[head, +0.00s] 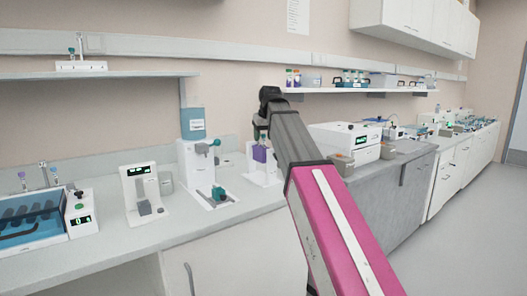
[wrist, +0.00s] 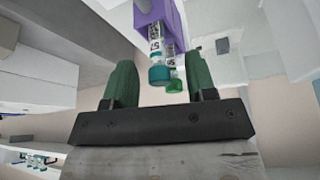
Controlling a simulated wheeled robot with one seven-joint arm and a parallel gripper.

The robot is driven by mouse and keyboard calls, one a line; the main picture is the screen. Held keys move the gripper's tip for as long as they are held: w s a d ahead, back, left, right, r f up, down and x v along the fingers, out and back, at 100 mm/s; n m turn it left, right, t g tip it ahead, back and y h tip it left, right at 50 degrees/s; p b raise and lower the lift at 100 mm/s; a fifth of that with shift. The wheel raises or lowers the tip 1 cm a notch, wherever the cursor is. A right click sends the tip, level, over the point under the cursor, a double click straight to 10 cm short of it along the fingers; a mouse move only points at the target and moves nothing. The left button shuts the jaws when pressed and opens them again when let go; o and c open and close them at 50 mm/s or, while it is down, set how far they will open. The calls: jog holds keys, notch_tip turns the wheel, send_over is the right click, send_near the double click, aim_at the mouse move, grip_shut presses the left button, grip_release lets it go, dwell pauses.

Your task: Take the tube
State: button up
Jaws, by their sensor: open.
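A purple holder (head: 260,153) sits on a white stand on the bench, just left of my arm in the head view. In the wrist view the purple holder (wrist: 175,20) is at the top and carries labelled tubes. The nearer tube (wrist: 155,48) has a teal cap (wrist: 159,75), and one behind it has a green cap (wrist: 175,85). My gripper (wrist: 161,70) is open, with its green fingers on either side of the capped ends in the picture. I cannot tell whether the fingers touch a tube. My gripper is mostly hidden by my arm in the head view.
A white device with a teal knob (head: 197,165) stands left of the holder, and a small device with a display (head: 142,190) stands further left. A white instrument (head: 345,140) is to the right. A shelf (head: 355,90) with tubes and boxes hangs above. The bench front (head: 110,250) is clear.

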jog(key=c, duration=0.8)
notch_tip(320, 180, up, 10)
jog(key=shift+f, duration=0.1)
dwell(0.5)
